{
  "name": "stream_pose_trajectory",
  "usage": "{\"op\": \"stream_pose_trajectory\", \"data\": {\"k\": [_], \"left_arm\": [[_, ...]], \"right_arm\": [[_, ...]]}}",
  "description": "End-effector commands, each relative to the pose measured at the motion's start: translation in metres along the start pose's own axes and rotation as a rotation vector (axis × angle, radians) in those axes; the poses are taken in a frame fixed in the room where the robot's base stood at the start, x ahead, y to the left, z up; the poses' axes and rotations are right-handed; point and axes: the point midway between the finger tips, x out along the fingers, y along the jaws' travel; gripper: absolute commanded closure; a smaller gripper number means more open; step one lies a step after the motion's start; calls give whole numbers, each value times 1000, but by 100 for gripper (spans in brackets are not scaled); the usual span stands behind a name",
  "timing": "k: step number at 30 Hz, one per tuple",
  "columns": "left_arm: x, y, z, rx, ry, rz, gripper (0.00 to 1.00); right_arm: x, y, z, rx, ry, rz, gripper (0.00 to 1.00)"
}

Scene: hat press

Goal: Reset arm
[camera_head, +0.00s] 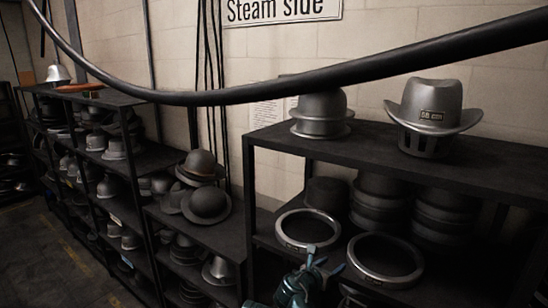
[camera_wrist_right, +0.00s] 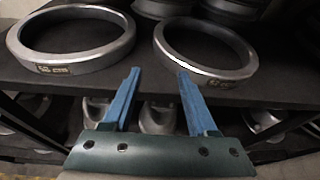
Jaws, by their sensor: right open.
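My right gripper (camera_head: 325,259) shows at the bottom of the head view, in front of the lower shelf of the right rack. In the right wrist view its two blue fingers (camera_wrist_right: 159,72) are spread apart with nothing between them. They point at the front of a dark shelf that bears two metal rings. The left ring (camera_wrist_right: 75,69) has a small label on its front, and the right ring (camera_wrist_right: 210,74) lies beyond the right finger. Whether the fingers touch the shelf is not clear. My left gripper is not in view.
The right rack (camera_head: 470,160) bears a grey hat (camera_head: 433,103) on a slotted stand and a stacked metal form (camera_head: 321,112). Below, two rings (camera_head: 294,246) lie before dark hat blocks (camera_head: 380,200). A thick black hose (camera_head: 250,96) crosses the view. Racks of hats stand left.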

Motion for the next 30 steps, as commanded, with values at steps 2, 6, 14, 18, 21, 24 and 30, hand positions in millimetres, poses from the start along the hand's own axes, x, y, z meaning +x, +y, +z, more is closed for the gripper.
{"op": "stream_pose_trajectory", "data": {"k": [2,6,14,18,21,24,30], "left_arm": [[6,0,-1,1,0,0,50],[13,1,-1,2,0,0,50],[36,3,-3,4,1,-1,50],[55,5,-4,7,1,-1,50],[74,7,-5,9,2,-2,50],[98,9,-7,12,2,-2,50],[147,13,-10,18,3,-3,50]], "right_arm": [[1,-1,-9,34,14,-5,42],[1,-4,-24,113,49,-17,42],[0,-12,-71,339,146,-64,42],[-2,-18,-111,524,226,-116,42],[-7,-23,-150,695,300,-180,42],[-15,-28,-200,910,391,-282,42],[-46,-35,-301,1337,552,-583,42]]}}
